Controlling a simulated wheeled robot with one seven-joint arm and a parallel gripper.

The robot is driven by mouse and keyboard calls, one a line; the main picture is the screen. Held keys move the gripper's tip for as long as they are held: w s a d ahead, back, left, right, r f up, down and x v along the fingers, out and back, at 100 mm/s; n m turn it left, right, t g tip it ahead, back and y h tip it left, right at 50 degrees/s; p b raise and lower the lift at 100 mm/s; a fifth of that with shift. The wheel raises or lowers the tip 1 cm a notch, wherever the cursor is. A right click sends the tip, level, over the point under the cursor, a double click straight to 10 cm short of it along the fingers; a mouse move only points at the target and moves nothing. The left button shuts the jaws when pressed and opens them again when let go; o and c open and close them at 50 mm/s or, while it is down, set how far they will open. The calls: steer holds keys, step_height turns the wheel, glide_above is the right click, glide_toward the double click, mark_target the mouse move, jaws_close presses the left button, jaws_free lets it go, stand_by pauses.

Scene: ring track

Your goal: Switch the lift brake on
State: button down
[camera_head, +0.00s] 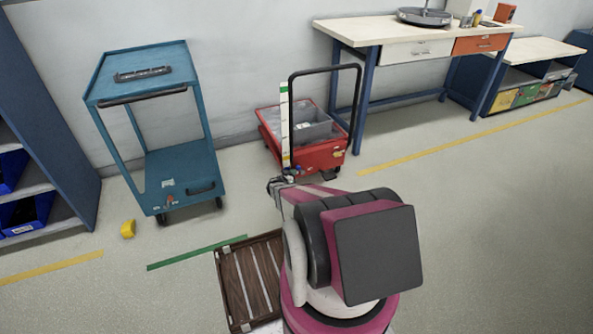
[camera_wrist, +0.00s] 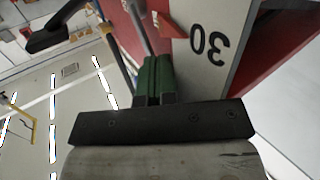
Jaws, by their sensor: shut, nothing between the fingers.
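A red lift cart (camera_head: 322,159) with a black push handle (camera_head: 324,68) stands by the wall in the head view. A white-and-green scale strip (camera_head: 284,120) rises at its left corner. My gripper (camera_head: 281,184) is low in front of that corner. In the wrist view my gripper's green fingers (camera_wrist: 155,80) are together, with nothing held. Just beyond them are a scale board (camera_wrist: 212,45) marked 30, a red pointer (camera_wrist: 171,25) and a grey rod (camera_wrist: 138,22). A black pedal-like part (camera_wrist: 50,38) is at upper left. I cannot tell which part is the brake.
A blue trolley (camera_head: 180,170) stands left of the cart, with a yellow object (camera_head: 128,229) on the floor near it. A wooden slatted pallet (camera_head: 232,280) lies beside my base. A workbench (camera_head: 375,32) stands behind right. The floor to the right is clear.

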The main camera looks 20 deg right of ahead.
mark_target(298, 169)
steer(key=shift+d+r, duration=0.45)
steer(key=shift+d, duration=0.4)
steer(key=shift+d+r, duration=0.45)
steer(key=shift+d, duration=0.45)
steer(key=shift+d+r, duration=0.45)
steer(key=shift+d, duration=0.4)
stand_by(3.1)
steer(key=shift+a, duration=0.15)
steer(key=a+f, duration=0.3)
steer(key=a, duration=0.3)
stand_by(1.1)
steer(key=shift+f, duration=0.15)
